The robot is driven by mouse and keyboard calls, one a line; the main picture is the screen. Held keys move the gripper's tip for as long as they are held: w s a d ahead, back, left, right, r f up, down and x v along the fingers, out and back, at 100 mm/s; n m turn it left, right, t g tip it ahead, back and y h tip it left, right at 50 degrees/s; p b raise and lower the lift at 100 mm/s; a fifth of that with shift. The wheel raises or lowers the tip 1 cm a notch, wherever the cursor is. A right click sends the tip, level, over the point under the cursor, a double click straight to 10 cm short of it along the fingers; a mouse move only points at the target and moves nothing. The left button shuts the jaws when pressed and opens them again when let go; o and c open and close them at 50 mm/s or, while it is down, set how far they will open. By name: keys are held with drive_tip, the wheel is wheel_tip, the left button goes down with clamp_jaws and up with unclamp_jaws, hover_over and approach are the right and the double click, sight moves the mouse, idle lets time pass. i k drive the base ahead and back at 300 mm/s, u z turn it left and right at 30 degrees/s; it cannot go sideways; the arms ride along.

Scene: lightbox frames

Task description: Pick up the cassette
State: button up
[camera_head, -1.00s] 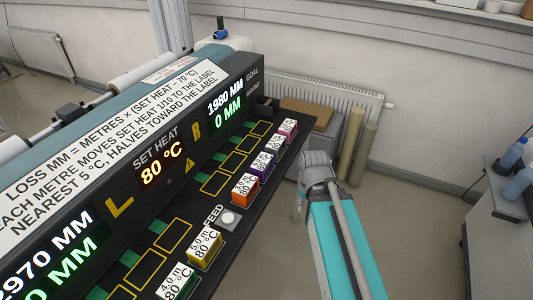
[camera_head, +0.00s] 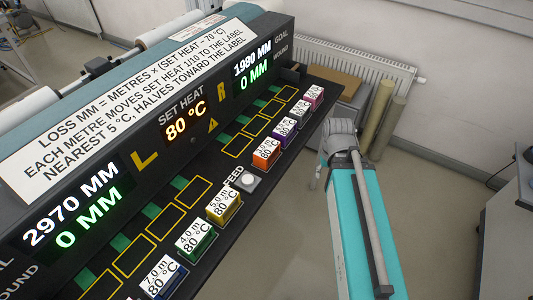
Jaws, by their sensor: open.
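Several cassettes with white labels reading 80 °C stand in a row along the front ledge of a dark console. They are a blue one (camera_head: 164,278), a green one (camera_head: 195,241), a yellow one (camera_head: 224,206), an orange one (camera_head: 266,152), a purple one (camera_head: 284,133), a grey one (camera_head: 299,116) and a pink one (camera_head: 314,97).
A white FEED button (camera_head: 246,180) sits between the yellow and orange cassettes. Yellow-outlined empty slots (camera_head: 193,192) lie behind the row. The console (camera_head: 110,190) rises behind them with lit displays. Rolls (camera_head: 385,127) and a radiator (camera_head: 360,66) stand by the wall.

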sight(268, 151)
drive_tip(key=z, duration=0.5)
drive_tip(key=k, duration=1.1)
drive_tip(key=u, duration=0.7)
drive_tip(key=i, duration=0.5)
drive_tip(key=u, duration=0.05)
